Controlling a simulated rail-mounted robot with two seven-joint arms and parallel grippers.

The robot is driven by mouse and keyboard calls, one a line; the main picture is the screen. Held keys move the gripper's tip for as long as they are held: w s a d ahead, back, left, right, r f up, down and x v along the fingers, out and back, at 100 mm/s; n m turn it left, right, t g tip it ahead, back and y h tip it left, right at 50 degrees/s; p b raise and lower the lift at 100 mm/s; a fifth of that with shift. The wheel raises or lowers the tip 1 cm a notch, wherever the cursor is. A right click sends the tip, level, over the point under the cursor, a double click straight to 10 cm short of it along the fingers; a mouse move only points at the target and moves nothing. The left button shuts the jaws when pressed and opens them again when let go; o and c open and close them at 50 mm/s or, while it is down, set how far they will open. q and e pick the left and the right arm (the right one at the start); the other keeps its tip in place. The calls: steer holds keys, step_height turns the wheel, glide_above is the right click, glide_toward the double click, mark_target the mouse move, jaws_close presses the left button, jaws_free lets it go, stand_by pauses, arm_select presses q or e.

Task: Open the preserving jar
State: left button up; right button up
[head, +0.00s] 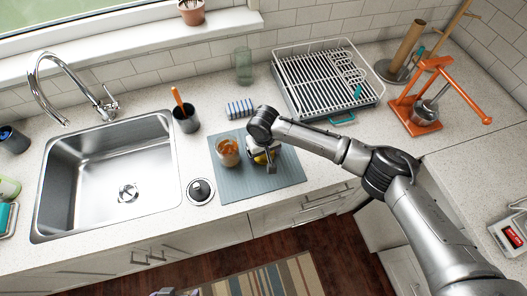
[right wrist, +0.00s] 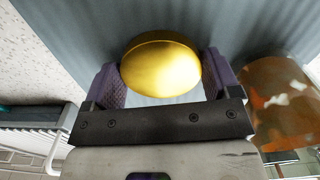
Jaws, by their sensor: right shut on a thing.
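The preserving jar (head: 229,152) stands upright on the grey-blue mat (head: 225,190), with orange-brown contents and no lid visible on it. It also shows at the right edge of the right wrist view (right wrist: 280,105). My right gripper (head: 264,160) is over the mat just right of the jar. In the right wrist view its purple pads are shut on a round gold lid (right wrist: 162,65). The lid is apart from the jar; I cannot tell whether it touches the mat. A small part of what looks like my left gripper (head: 178,292) shows at the bottom edge; its jaws are unclear.
A sink (head: 105,165) is on the left. A dark crock with an orange-handled tool (head: 186,118), a striped sponge (head: 240,108) and a round black-knobbed item (head: 200,191) surround the mat. A dish rack (head: 325,80) and orange press (head: 425,105) stand behind and right.

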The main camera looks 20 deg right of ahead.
steer(key=shift+f, duration=0.1)
steer(key=o, duration=0.9)
steer(key=shift+c, duration=0.2)
step_height(320, 180, up, 12)
steer(key=p, duration=0.1)
